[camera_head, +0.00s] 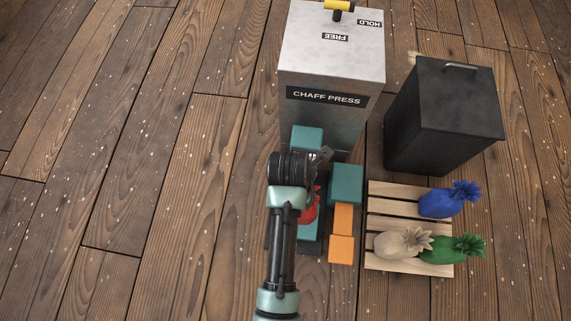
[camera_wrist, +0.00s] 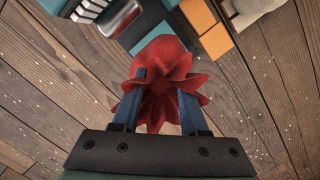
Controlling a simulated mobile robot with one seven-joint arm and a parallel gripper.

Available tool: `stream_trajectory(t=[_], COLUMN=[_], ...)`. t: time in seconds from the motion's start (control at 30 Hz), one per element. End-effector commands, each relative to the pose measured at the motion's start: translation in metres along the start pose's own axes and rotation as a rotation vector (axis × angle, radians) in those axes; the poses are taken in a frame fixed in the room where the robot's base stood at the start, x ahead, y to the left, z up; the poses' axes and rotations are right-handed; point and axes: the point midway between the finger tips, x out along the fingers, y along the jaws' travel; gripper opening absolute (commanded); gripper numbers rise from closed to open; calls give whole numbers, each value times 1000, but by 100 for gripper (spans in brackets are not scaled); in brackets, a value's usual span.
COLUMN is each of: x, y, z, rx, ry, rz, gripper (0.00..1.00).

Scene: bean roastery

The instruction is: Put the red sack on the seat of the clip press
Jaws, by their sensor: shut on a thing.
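My gripper (camera_wrist: 162,82) is shut on the neck of the red sack (camera_wrist: 165,52); its ruffled top spreads around the fingers in the wrist view. In the head view the red sack (camera_head: 311,210) shows only as a small patch right of my arm. A teal machine (camera_head: 345,183) with orange blocks (camera_head: 341,249) stands beside and partly under my arm; it looks like the clip press. The wrist view shows teal parts, a shiny metal piece (camera_wrist: 117,17) and an orange block (camera_wrist: 216,41) beyond the sack. I cannot make out the seat, nor whether the sack touches anything below.
A grey cabinet marked CHAFF PRESS (camera_head: 330,60), with a yellow-and-black lever (camera_head: 339,6), stands behind. A black bin (camera_head: 445,110) is right of it. A slatted pallet (camera_head: 385,205) holds blue, cream and green sacks. The wooden floor at left is clear.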

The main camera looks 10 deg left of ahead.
Motion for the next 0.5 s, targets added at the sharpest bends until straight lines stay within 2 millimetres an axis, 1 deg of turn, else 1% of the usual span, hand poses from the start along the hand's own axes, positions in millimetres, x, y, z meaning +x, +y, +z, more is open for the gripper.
stream_trajectory(t=[0.13,0.3,0.4,0.5], x=[16,44,56,61], y=[0,0,0,0], z=[-1,-5,-7,-8], rx=[2,1,1,2], ry=[-4,-4,-3,-4], rz=[2,2,2,3], gripper=[0,0,0,0])
